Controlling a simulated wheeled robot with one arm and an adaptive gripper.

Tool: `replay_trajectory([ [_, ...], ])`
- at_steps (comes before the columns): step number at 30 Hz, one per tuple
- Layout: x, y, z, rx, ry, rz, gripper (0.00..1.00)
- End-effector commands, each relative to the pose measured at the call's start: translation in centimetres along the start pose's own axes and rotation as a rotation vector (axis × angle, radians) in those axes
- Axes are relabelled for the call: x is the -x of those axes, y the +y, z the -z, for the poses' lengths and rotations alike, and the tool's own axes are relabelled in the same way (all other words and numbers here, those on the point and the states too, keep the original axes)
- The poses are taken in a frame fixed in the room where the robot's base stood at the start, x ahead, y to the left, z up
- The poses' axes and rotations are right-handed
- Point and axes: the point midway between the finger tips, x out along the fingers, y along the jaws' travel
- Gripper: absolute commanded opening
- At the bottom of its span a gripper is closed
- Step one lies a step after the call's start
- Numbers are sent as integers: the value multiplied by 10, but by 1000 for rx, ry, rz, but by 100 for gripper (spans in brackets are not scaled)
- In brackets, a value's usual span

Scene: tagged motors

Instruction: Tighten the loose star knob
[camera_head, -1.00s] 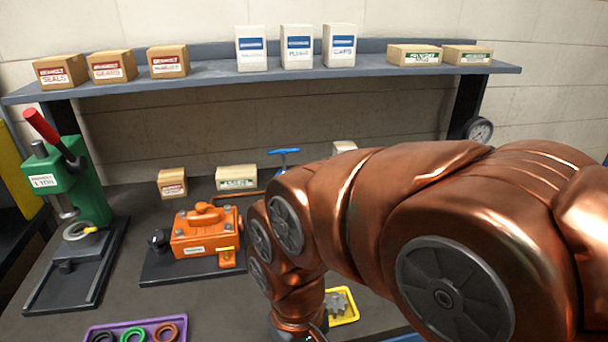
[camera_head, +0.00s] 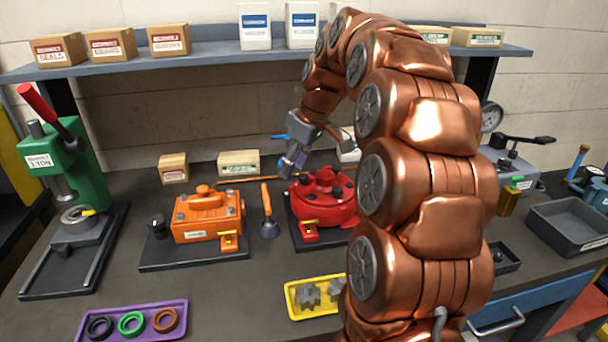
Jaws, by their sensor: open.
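A red round motor (camera_head: 322,207) stands on a dark base plate right of centre, with several small dark knobs on top and a yellow tag on its front. An orange motor (camera_head: 207,215) stands to its left, with a black knob (camera_head: 157,224) at its left end. I cannot tell which knob is the loose star knob. My gripper (camera_head: 287,166) points down at the back left of the red motor, apparently above it. It is open, small in view, and no held object shows. My copper arm hides part of the red motor's right side.
A funnel-like tool with an orange handle (camera_head: 267,205) stands between the motors. A yellow tray (camera_head: 300,313) with grey gears and a purple tray (camera_head: 90,330) with rings lie in front. A green press (camera_head: 80,165) is left, a grey bin (camera_head: 570,225) right. A shelf (camera_head: 210,58) with boxes spans the back.

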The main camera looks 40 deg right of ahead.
Motion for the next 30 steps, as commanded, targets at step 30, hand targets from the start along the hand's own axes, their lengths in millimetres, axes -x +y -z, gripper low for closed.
replay_trajectory([
  [30, -52, 86, -1, 68, 69, -57, 54],
])
